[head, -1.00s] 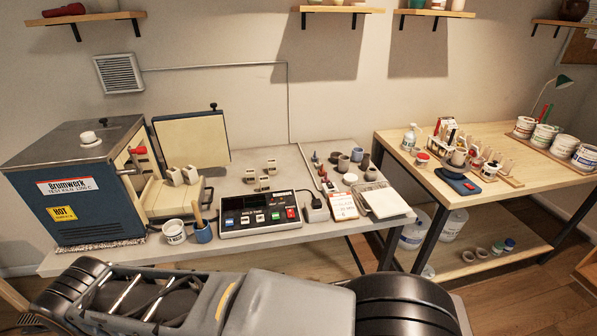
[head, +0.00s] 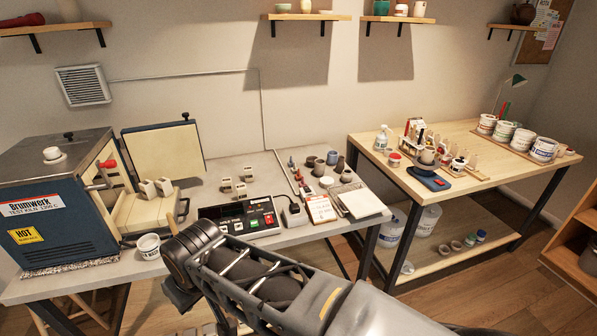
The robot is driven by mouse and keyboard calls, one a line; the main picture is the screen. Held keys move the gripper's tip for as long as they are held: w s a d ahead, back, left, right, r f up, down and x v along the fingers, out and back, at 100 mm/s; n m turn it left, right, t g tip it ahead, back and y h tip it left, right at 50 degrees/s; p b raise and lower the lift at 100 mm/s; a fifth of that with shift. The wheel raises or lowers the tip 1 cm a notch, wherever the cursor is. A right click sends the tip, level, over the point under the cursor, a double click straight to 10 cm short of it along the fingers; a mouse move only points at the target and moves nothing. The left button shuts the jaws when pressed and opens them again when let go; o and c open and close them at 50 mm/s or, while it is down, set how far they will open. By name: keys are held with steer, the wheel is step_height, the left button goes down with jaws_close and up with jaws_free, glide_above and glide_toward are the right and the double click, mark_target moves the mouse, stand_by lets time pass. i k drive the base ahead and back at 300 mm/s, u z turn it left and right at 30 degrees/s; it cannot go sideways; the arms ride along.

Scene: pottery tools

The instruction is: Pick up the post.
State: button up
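Several small pale blocks with dark openings, which may be the posts, stand on the grey table (head: 225,165); one is the pale block (head: 240,189). Two similar pale blocks sit at the open kiln, a left block (head: 147,189) and a right block (head: 164,187). I cannot tell which one is the post. My arm reaches across the front of the view, its dark joint over the table's front edge. My gripper's fingers do not show.
The blue kiln (head: 60,205) with a HOT label stands at left. A wooden table (head: 490,140) with jars stands at right.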

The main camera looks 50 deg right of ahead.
mark_target(249, 177)
steer(key=z, duration=1.25)
steer(key=i, duration=1)
steer(key=u, duration=0.05)
